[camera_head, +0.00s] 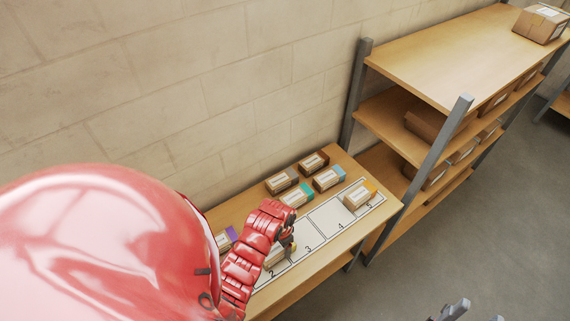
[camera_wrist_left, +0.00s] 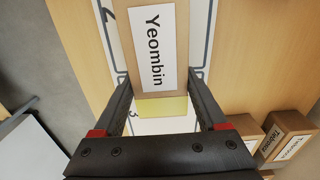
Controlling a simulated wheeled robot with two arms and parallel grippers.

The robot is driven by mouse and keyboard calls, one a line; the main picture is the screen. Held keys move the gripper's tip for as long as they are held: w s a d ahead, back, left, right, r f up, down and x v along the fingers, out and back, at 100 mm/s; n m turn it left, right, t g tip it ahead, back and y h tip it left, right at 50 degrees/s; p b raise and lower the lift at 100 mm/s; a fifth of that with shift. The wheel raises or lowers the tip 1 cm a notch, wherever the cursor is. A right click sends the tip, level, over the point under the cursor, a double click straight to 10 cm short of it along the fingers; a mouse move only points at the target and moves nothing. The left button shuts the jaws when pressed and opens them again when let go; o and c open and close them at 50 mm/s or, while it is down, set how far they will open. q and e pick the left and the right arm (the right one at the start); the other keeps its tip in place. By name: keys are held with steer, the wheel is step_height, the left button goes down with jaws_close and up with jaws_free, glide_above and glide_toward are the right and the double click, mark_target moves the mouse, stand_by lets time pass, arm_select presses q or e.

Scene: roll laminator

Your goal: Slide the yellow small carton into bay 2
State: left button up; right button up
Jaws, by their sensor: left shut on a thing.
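The small carton (camera_wrist_left: 157,45) is brown with a yellow end and a label reading "Yeombin" in the left wrist view. My left gripper (camera_wrist_left: 160,88) is shut on it, one finger along each side near the yellow end. In the head view the carton (camera_head: 274,257) is partly hidden by my red left arm and gripper (camera_head: 286,246). It lies over the bay strip at bay 2 (camera_head: 271,273); I cannot tell whether it touches the board. Two grey tips of my right gripper (camera_head: 477,312) show apart at the bottom edge.
Bay 3 (camera_head: 308,247) and bay 4 (camera_head: 339,222) are empty. Behind the strip are several cartons, including a teal-ended one (camera_head: 297,195) and a purple-ended one (camera_head: 225,239). A shelf (camera_head: 450,60) stands at right.

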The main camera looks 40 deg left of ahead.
arm_select(q)
steer(key=shift+s+a, duration=0.25)
steer(key=shift+s, duration=0.45)
steer(key=shift+s+a, duration=0.3)
steer(key=shift+s, duration=0.45)
steer(key=shift+s+a, duration=0.25)
steer(key=shift+s, duration=0.45)
steer(key=o, duration=1.6)
steer(key=shift+c, duration=0.2)
steer(key=shift+r, duration=3)
